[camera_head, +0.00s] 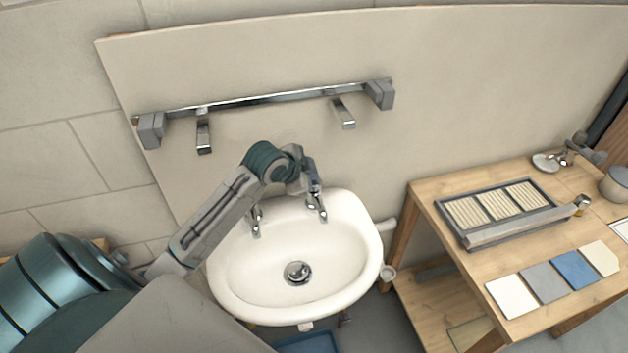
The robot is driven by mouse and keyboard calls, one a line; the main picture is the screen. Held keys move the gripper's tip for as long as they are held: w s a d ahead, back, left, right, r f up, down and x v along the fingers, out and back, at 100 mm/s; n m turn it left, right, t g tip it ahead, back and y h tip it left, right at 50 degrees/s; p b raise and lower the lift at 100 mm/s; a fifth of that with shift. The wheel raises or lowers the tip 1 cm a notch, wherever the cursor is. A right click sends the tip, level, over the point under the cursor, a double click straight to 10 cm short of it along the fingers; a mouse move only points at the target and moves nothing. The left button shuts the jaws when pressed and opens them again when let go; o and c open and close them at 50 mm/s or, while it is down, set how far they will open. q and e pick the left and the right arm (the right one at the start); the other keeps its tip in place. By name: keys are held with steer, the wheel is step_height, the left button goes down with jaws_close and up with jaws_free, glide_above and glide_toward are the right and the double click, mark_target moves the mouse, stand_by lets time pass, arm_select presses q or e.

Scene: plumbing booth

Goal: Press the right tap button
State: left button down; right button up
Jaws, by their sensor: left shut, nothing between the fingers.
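A white washbasin (330,262) with a round metal drain (297,272) is mounted at the wall panel. Two chrome taps stand on its back rim, the left tap (256,222) and the right tap (319,207). My left gripper (314,184) is shut and empty. It points down at the top of the right tap and hides that tap's button. I cannot tell whether the fingertips touch it. My left wrist partly covers the area behind the left tap. My right gripper is not in view.
A chrome rail (265,99) with grey end blocks is fixed to the panel above the basin. A wooden table (425,192) at the right holds a framed tray (447,215), several flat sample tiles (573,270) and metal fittings (545,163).

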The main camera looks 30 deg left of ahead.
arm_select(q)
steer(key=shift+f, duration=0.6)
stand_by(0.4)
steer(key=shift+r, duration=0.15)
steer(key=shift+r+p, duration=0.95)
steer(key=shift+p, duration=0.15)
step_height(320, 180, up, 5)
steer(key=p, duration=0.5)
steer(key=shift+r, duration=0.1)
stand_by(0.6)
